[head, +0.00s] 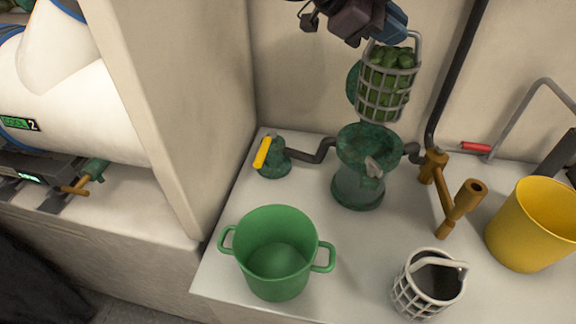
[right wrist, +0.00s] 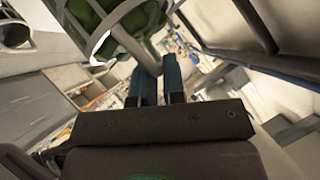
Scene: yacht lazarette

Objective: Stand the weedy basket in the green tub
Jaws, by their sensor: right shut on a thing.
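The weedy basket (head: 388,90), a grey wire cage full of green weed, hangs upright by its handle in the air above the green strainer body (head: 360,185). My right gripper (head: 396,24) is shut on its handle at the top of the head view. In the right wrist view, the basket (right wrist: 105,22) shows at the upper left, beside the blue fingers (right wrist: 159,75). The green tub (head: 242,262), with two side handles, stands on the white bench at front left and looks empty inside. My left gripper is not in view.
An empty white basket (head: 409,301) stands at the front of the bench, with a yellow bucket (head: 535,228) to its right. A yellow-handled valve (head: 267,158) and brown pipework (head: 445,195) flank the strainer. A wall rises left of the bench.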

